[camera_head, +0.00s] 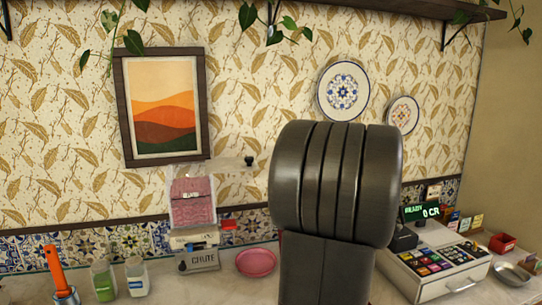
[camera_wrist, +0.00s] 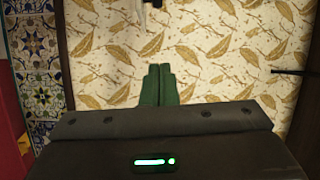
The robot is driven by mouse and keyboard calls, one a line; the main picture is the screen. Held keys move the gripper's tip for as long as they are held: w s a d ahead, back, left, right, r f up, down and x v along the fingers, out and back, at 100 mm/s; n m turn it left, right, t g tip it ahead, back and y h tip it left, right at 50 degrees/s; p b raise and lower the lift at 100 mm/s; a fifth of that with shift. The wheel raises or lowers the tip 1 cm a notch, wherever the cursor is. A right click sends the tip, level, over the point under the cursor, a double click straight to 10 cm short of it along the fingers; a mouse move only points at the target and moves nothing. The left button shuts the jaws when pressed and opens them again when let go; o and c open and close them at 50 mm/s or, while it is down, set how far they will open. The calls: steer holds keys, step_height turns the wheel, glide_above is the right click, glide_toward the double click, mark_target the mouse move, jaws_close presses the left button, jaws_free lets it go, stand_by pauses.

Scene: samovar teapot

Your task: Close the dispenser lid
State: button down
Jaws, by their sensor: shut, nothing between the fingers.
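The dispenser (camera_head: 192,203) looks like a clear-walled box with pink contents and a small label, standing against the tiled wall. A pale flat panel that looks like its lid (camera_head: 232,165) extends to the right from its top, with a black knob (camera_head: 249,161) near the end. The lid appears open; its exact tilt is hard to tell. My gripper (camera_wrist: 160,82) shows in the wrist view with its green fingers together, empty, in front of leaf-patterned wallpaper. In the head view my dark arm hides it. The dispenser is not clearly seen in the wrist view.
A pink plate (camera_head: 256,262), a jar with green contents (camera_head: 103,280), a white jar (camera_head: 136,277) and an orange-handled tool (camera_head: 55,270) are on the counter. A cash register (camera_head: 440,268) stands right. A framed picture (camera_head: 164,105) hangs above left.

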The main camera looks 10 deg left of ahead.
steer(key=r+p+x, duration=0.1)
steer(key=p+x, duration=0.3)
steer(key=x, duration=0.6)
steer(key=shift+s+a+f, duration=0.2)
steer(key=shift+s+a, duration=0.1)
steer(key=shift+s, duration=0.35)
steer(key=shift+s+a+f, duration=0.2)
steer(key=shift+s+a, duration=0.1)
steer(key=shift+s, duration=0.35)
steer(key=shift+s+a+f, duration=0.2)
steer(key=shift+s+a, duration=0.1)
steer(key=shift+s, duration=0.35)
